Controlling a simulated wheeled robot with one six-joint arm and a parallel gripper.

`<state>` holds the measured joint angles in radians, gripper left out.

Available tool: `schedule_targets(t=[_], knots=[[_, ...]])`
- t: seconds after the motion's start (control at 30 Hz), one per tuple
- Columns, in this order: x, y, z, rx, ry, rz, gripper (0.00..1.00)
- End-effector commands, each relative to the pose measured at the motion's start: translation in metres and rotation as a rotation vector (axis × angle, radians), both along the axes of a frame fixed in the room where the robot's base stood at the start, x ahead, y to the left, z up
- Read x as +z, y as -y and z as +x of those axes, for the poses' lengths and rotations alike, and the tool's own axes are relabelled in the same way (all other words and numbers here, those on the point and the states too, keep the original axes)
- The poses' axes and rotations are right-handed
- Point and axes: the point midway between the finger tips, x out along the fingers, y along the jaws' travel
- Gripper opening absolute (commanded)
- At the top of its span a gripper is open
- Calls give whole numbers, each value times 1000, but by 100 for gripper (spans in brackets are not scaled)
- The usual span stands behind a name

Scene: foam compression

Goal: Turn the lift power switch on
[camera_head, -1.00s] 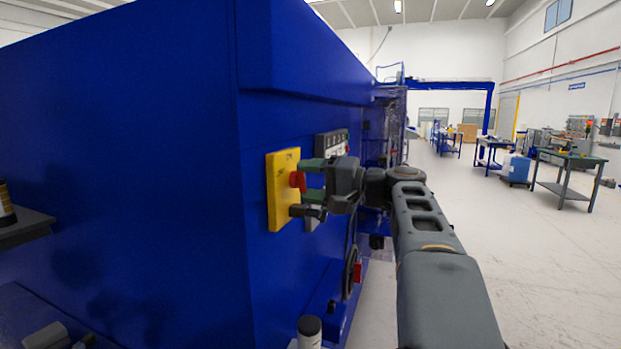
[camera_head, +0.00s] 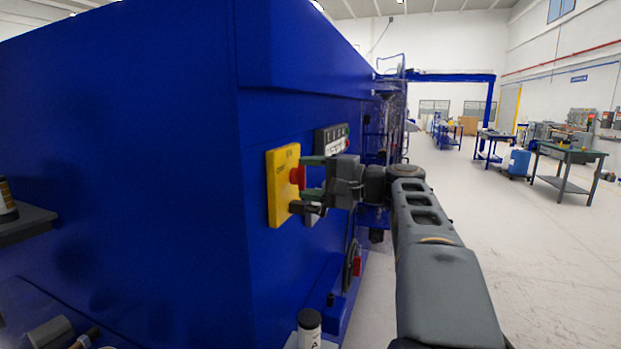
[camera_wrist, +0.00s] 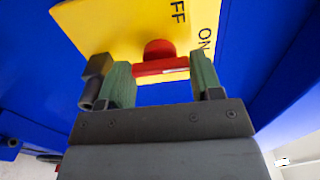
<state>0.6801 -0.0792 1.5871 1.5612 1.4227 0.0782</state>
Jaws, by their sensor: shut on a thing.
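The lift power switch is a red knob (camera_head: 297,177) on a yellow plate (camera_head: 281,205) fixed to the blue machine side. In the wrist view the red knob (camera_wrist: 160,57) stands between my two green fingers, below the printed "ON" and partly cut "OFF" on the yellow plate (camera_wrist: 115,25). A pale mark shows on the right part of the knob's bar. My gripper (camera_head: 311,182) is shut on the knob, and it also shows in the wrist view (camera_wrist: 162,82). The exact switch position I cannot tell.
A grey panel with small controls (camera_head: 332,140) sits just behind the gripper on the same blue wall (camera_head: 150,150). A black wheel with a red part (camera_head: 353,265) is lower down. Open floor (camera_head: 530,270) lies to the right, with green-topped workbenches (camera_head: 572,153) farther off.

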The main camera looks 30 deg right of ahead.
Motion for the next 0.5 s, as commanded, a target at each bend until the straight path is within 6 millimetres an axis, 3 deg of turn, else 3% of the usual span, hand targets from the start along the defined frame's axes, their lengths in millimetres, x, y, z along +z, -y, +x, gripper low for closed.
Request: schedule_targets(t=[0.07,0.1,0.33,0.5], knots=[[0,0,0,0,-2,2,36],[0,0,0,0,-2,2,62],[0,0,0,0,-1,1,84],[0,0,0,0,-1,1,85]])
